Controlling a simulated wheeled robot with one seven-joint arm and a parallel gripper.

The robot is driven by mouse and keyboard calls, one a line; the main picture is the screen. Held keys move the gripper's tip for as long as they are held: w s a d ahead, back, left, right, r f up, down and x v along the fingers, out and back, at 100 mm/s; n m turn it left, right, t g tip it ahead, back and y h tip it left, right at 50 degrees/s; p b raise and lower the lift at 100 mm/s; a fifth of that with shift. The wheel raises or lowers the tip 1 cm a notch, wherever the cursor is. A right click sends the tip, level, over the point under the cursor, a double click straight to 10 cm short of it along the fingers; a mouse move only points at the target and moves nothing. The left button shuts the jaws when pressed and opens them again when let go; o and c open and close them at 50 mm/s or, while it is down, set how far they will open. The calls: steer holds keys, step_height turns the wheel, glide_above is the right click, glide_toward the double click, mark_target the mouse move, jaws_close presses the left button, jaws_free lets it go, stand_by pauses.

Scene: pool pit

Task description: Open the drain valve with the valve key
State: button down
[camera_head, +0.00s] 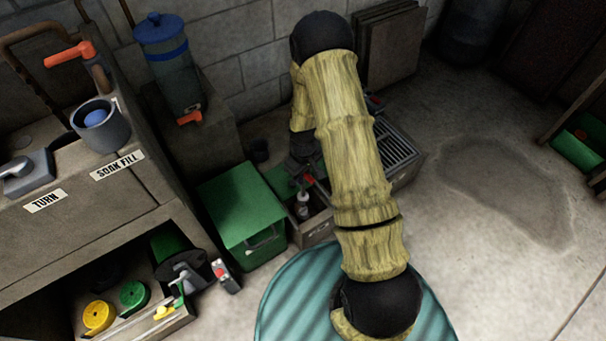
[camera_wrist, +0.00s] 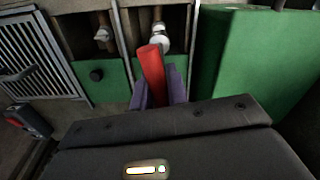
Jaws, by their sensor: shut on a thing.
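My gripper (camera_wrist: 158,88) has its purple fingers closed on a red bar (camera_wrist: 151,68), which looks like the valve key. The bar points up in the wrist view, and its far end is close to a pale metal valve fitting (camera_wrist: 160,38) on a copper pipe. I cannot tell whether the key is seated on the fitting. A second pipe with a grey fitting (camera_wrist: 103,36) stands to the left. In the head view the red key (camera_head: 308,179) shows just above the pale fitting (camera_head: 302,206), inside an open box beside the grated unit; my arm hides much of this.
A green box (camera_head: 243,212) stands close on the left of the valve box. A grated unit (camera_head: 398,150) is on the right. A red-and-grey item (camera_wrist: 22,121) lies at left in the wrist view. The floor (camera_head: 500,250) at right is clear, with a damp patch.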

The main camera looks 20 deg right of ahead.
steer(key=m+b, duration=0.2)
steer(key=m, duration=0.8)
steer(key=shift+f, duration=0.1)
steer(key=m+p, duration=0.2)
steer(key=m, duration=0.1)
steer(key=shift+m, duration=0.3)
steer(key=m+p, duration=0.3)
steer(key=m, duration=0.1)
steer(key=shift+m, duration=0.3)
steer(key=shift+f+m, duration=0.15)
steer(key=shift+m, duration=0.25)
steer(key=shift+f+b, duration=1.45)
steer(key=shift+f, duration=1.05)
steer(key=shift+p, duration=0.5)
